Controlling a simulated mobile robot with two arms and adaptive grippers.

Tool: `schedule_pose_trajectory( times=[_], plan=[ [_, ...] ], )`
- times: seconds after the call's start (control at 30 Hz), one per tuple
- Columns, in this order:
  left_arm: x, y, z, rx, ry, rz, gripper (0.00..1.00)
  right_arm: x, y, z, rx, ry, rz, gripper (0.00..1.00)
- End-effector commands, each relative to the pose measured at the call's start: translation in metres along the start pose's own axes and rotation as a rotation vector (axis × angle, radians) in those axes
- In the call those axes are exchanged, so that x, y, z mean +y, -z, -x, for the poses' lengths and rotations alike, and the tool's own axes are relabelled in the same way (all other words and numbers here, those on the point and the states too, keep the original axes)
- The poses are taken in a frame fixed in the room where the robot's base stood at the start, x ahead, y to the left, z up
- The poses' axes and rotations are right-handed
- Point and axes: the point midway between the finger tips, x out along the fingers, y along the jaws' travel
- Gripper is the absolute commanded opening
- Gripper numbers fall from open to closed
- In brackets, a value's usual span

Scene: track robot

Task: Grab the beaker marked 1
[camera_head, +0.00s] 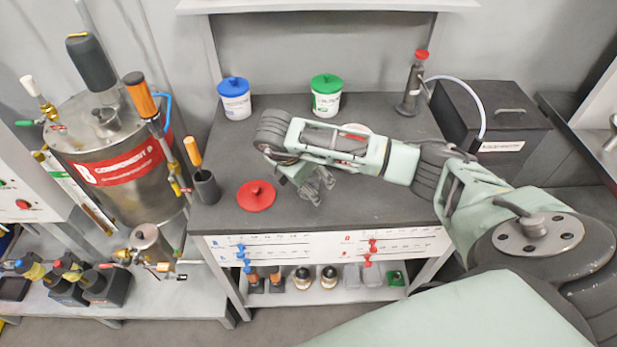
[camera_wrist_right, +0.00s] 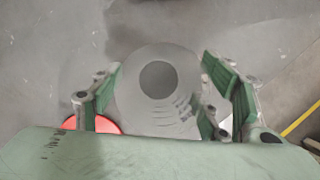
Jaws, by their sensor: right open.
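My right gripper (camera_head: 318,188) is above the dark worktop, its fingers pointing down. In the right wrist view its two green-padded fingers (camera_wrist_right: 174,98) are spread apart. A pale grey round vessel (camera_wrist_right: 135,98) with a dark round centre and curved marks at its lower right shows between them, not gripped. I cannot read a number on it or tell for sure that it is the beaker marked 1. In the head view no clear beaker shows at the fingers. My left gripper is not in view.
A red lid (camera_head: 256,195) lies left of the gripper. A blue-lidded tub (camera_head: 235,104) and green-lidded tub (camera_head: 326,102) stand behind. A pale round rim (camera_head: 357,128) is mostly hidden by my arm. A dark holder (camera_head: 206,187) stands left.

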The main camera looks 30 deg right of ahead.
Motion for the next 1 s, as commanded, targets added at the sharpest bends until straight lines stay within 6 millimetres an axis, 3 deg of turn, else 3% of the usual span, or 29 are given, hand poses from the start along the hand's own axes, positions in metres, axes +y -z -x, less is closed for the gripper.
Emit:
schedule_pose_trajectory(
  times=[0.27,0.8,1.0],
  plan=[
    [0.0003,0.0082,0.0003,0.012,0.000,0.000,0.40,0.0003,0.0007,-0.0041,0.000,-0.002,0.001,0.69],
    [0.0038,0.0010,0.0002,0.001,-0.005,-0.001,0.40,0.0004,0.0007,-0.0036,0.001,-0.002,0.001,0.23],
    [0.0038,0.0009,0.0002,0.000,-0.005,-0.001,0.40,0.0004,0.0006,-0.0035,0.001,-0.002,0.001,0.22]
  ],
)
